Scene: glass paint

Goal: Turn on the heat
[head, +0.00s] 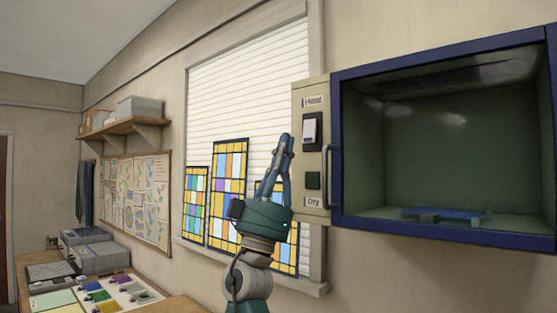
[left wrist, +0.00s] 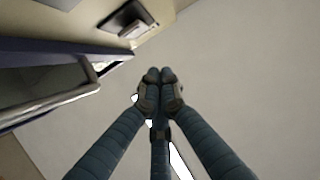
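The control panel (head: 299,150) on the left side of the blue-framed cabinet (head: 338,170) carries a "Heat" label (head: 313,101). Below the label is a white rocker switch (head: 310,130) in a dark surround. A dark green square (head: 313,180) sits lower, above a "Dry" label (head: 314,202). My left gripper (head: 286,138) points up, just left of the switch in the head view. Its fingertips meet with nothing between them, as the left wrist view shows (left wrist: 160,74). The switch also shows there (left wrist: 130,22), apart from the fingertips. My right gripper is out of view.
The cabinet's front shows its interior, with a blue piece (head: 448,213) on its floor. A vertical handle (head: 327,175) stands out beside the panel. Stained-glass panels (head: 229,185) lean on the window sill at left. A worktable with paints (head: 108,292) is lower left.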

